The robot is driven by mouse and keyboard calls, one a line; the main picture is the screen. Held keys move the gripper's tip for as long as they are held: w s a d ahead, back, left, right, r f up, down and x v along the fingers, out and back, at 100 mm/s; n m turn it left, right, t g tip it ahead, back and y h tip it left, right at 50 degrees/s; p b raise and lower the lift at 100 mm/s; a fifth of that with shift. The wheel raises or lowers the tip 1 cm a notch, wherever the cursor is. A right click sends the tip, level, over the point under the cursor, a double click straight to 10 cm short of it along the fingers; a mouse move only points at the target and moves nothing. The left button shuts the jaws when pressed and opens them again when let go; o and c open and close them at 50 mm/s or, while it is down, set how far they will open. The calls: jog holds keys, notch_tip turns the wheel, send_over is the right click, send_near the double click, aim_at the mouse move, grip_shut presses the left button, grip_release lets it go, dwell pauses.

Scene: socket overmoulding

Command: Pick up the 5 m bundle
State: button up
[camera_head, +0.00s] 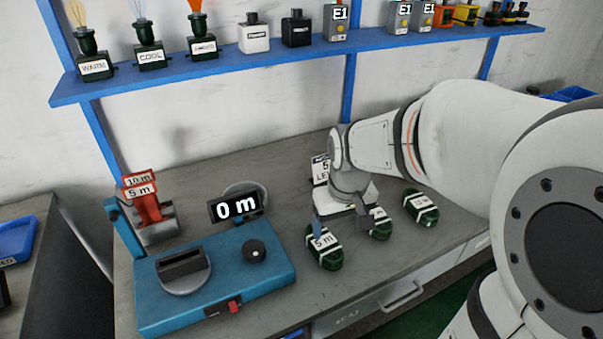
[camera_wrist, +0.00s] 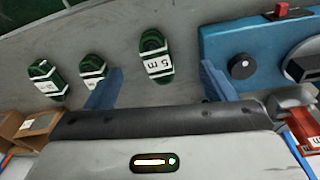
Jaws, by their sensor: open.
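The 5 m bundle (camera_head: 323,248) is a dark green coil with a white "5 m" band, lying on the grey bench right of the blue machine. In the wrist view the 5 m bundle (camera_wrist: 156,57) lies between the lines of my two blue fingers, beyond their tips. My gripper (camera_head: 340,222) is open and empty, above and just behind the bundle; in the wrist view its fingers (camera_wrist: 160,80) stand wide apart. One finger hides part of the bundle's far end in the head view. Whether the fingers touch the bundle I cannot tell.
Two more green bundles, a middle one (camera_head: 380,224) and a right one (camera_head: 421,207), lie to the right, the middle one close to my gripper. The blue machine (camera_head: 275,262) with a "0 m" display (camera_head: 236,207) stands left. A blue shelf (camera_head: 270,57) runs above.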

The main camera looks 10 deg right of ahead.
aim_at(324, 240)
jog(key=shift+o, duration=0.9)
jog(key=w+f, duration=0.3)
jog(key=f, duration=0.1)
jog(key=w+f+n+g+b, duration=0.1)
jog(key=w+f, duration=0.3)
jog(key=w+f+n, duration=0.1)
jog(key=w+f, duration=0.2)
jog(key=f, duration=0.1)
jog(key=shift+w+d+f+g, duration=0.1)
jog(key=shift+w+g, duration=0.2)
jog(key=shift+w, duration=0.1)
jog(key=shift+w+f, duration=0.15)
jog(key=shift+f, duration=0.6)
notch_tip(324, 240, down, 7)
jog(key=shift+w+r, duration=0.15)
jog(key=shift+c, duration=0.4)
jog(key=c, duration=1)
